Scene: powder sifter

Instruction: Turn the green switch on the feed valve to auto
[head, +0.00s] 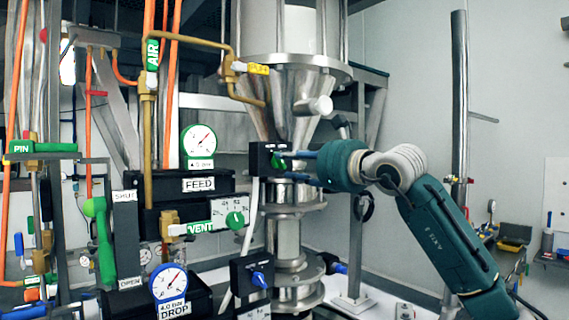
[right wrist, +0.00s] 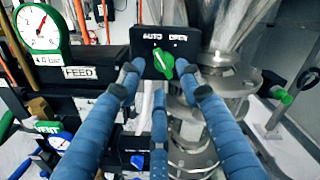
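The green switch (right wrist: 163,63) sits on a black box (right wrist: 148,42) marked AUTO and OPEN, seen in the right wrist view. The knob lies slanted below the words; I cannot tell which end is its pointer. In the head view the switch (head: 277,160) shows partly behind my fingers, on the side of its black box (head: 262,151). My right gripper (right wrist: 160,72) has its blue fingers spread around the knob, with a small gap seen at the sides. It reaches in from the right in the head view (head: 298,164). My left gripper is not in view.
A FEED panel (head: 198,184) with a green-rimmed gauge (head: 198,140) stands left of the switch. A green VENT knob (head: 235,220) and a blue switch (head: 260,280) sit lower. The steel hopper (head: 290,100) rises close behind. Free room lies right of my arm.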

